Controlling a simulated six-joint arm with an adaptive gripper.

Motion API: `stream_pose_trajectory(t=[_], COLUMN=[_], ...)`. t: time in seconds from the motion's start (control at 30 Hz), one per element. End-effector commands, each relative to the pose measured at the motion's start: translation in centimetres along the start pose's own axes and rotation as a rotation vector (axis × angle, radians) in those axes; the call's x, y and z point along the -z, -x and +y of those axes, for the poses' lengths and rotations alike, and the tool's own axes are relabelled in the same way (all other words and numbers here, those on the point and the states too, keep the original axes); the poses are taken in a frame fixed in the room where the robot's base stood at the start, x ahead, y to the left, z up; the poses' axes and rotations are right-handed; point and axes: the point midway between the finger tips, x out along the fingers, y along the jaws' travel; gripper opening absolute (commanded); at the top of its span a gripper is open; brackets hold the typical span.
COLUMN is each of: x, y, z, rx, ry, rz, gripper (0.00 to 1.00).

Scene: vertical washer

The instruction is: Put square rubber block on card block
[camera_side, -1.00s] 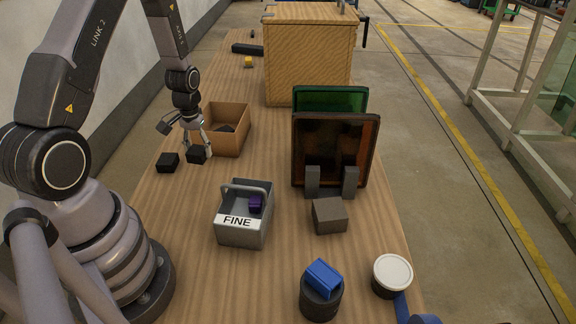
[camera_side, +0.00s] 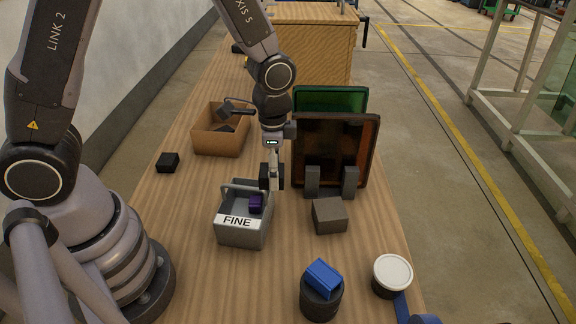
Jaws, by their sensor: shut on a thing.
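My gripper (camera_side: 272,182) is shut on a small black block (camera_side: 279,176), seen edge-on and partly hidden by the fingers; I take it for the square rubber block. It is held in the air, appearing over the back right corner of the grey FINE caddy. A grey-brown block (camera_side: 329,216), which may be the card block, sits on the table to the right of and nearer than my gripper, with nothing on top. A second black block (camera_side: 168,162) lies on the table at the left.
The handled grey caddy (camera_side: 232,237) holds a purple block (camera_side: 256,203). An amber panel (camera_side: 345,135) stands in grey supports behind the grey-brown block. A cardboard box (camera_side: 222,145) is behind left. A dark cup (camera_side: 321,300) with a blue block and a white-lidded pot (camera_side: 392,273) stand in front.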

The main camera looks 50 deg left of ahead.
Motion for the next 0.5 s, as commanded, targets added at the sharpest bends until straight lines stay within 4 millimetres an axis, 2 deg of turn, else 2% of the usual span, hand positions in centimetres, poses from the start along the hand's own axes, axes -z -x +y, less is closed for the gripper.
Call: stream_pose_trajectory(t=[0.17, 0.37, 0.5], x=[3.2, 8.0, 10.1], y=[-1.6, -4.0, -6.8], z=[-1.2, -3.3, -4.3], rx=[0.0, 0.0, -0.001], ry=[-0.009, -0.007, -0.006], rz=[0.0, 0.001, -0.002], gripper=[0.11, 0.11, 0.11])
